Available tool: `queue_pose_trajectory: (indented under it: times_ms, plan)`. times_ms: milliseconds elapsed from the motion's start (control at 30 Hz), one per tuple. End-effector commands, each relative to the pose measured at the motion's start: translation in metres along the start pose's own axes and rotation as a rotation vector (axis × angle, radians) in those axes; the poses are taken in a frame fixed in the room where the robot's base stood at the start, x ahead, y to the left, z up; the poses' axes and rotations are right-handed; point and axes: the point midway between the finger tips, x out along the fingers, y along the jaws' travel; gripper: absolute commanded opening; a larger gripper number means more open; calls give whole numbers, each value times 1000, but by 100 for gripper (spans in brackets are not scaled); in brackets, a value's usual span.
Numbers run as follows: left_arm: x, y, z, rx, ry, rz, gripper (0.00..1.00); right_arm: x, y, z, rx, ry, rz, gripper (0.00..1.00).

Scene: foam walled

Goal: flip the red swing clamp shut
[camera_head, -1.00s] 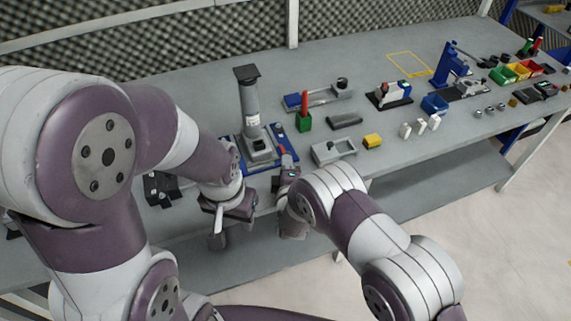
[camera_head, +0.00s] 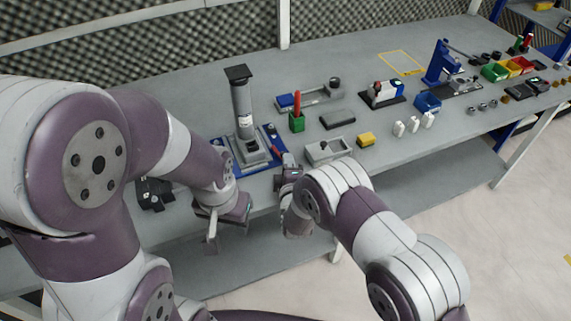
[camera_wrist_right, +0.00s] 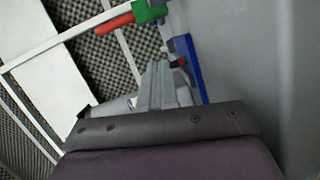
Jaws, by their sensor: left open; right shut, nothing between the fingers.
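The red swing clamp (camera_head: 275,148) appears as a small red part with a dark arm at the right side of a blue base plate (camera_head: 236,166). Whether it is open or shut is too small to tell. A grey column press stands on the same plate. My right gripper (camera_head: 288,172) is shut and empty, at the table's front edge just right of and in front of the clamp. My left gripper (camera_head: 212,232) is open, low before the table edge.
A green holder (camera_head: 297,122) with a red-handled tool stands behind the clamp. A grey open box (camera_head: 326,152), a yellow block (camera_head: 365,139) and small white bottles (camera_head: 413,125) stand to the right. A black fixture (camera_head: 154,192) lies left, partly behind my left arm.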

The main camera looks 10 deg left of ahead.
Motion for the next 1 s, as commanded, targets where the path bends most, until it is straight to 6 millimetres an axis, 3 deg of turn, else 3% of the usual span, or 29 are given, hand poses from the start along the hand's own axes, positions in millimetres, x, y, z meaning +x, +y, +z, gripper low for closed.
queue_pose_trajectory:
  times_ms: [1000]
  plan:
    - [37,0,4,0,0,0,43,29,9,36,0,1,2,0]
